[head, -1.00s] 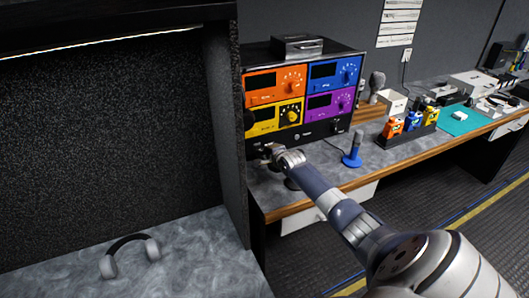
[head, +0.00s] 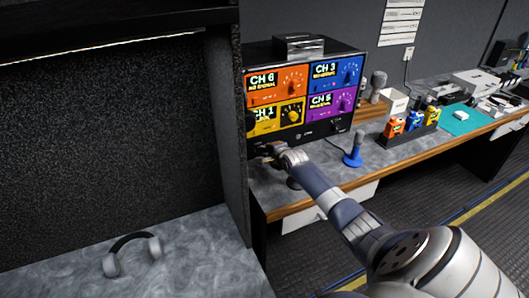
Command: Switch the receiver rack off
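The receiver rack (head: 318,131) is a black case on the desk, holding an orange receiver (head: 276,86), a blue receiver (head: 346,72), a yellow receiver (head: 289,115) and a purple receiver (head: 345,101). Their displays are lit and read CH 6, CH 3, CH 1 and CH 5. My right gripper (head: 264,153) is at the lower left of the rack's front, close to the bottom black panel. Its fingers are small and partly hidden, so I cannot tell whether they are open or touching the panel. The power switch is not clearly visible. My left gripper is not in view.
A dark partition (head: 226,130) stands close on the rack's left. A blue microphone (head: 353,152) stands on the desk to the right. A black holder with orange, blue and yellow items (head: 412,136) is farther right. Headphones (head: 133,252) lie on the near left surface.

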